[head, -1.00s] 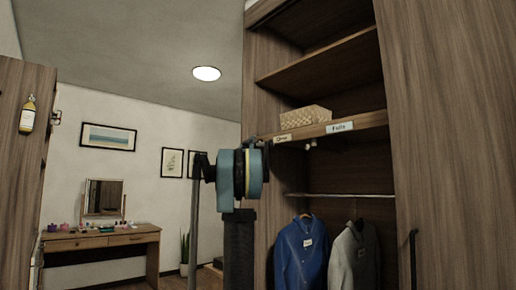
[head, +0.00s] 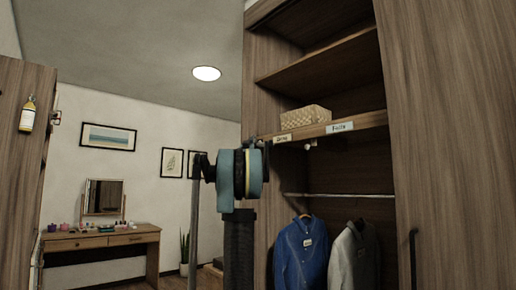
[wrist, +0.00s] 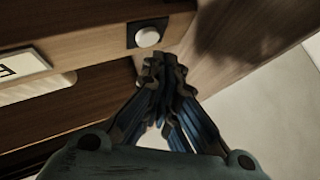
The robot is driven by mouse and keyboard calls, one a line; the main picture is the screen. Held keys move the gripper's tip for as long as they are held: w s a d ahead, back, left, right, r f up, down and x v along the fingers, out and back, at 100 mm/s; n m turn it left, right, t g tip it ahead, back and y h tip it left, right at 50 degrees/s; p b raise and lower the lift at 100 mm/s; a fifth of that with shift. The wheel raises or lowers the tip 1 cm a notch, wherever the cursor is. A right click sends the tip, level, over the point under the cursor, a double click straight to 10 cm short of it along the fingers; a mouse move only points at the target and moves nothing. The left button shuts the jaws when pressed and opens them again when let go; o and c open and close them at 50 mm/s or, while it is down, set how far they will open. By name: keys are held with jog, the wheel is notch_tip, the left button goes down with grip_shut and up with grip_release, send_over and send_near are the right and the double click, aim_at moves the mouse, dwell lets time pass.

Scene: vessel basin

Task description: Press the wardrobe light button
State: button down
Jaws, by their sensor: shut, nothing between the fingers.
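The wardrobe light button, a round white cap on a dark square plate, shows in the wrist view (wrist: 148,38) on the front edge of a wooden board. My gripper (wrist: 160,62) is shut and empty, with its fingertips just below the button in that picture. I cannot tell whether they touch the plate. In the head view the open wardrobe (head: 428,130) stands at the right. My arm is in front of its left side, and the fingertips and button cannot be made out there.
The labelled shelf (head: 362,122) holds a woven basket (head: 305,117). A blue jacket (head: 300,255) and a grey jacket (head: 352,260) hang below the rail (head: 340,195). A side panel (wrist: 235,50) stands right of my fingers. A dressing table (head: 100,240) is far left.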

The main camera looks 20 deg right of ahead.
jog(key=shift+d, duration=0.4)
jog(key=shift+w+d, duration=0.2)
jog(key=shift+d, duration=0.25)
dwell(0.8)
jog(key=shift+a, duration=0.15)
jog(key=shift+s+a, duration=0.3)
jog(key=shift+a, duration=0.45)
jog(key=a, duration=0.2)
jog(key=s+a, duration=0.2)
jog(key=a, duration=0.1)
jog(key=shift+a, duration=0.3)
dwell(0.6)
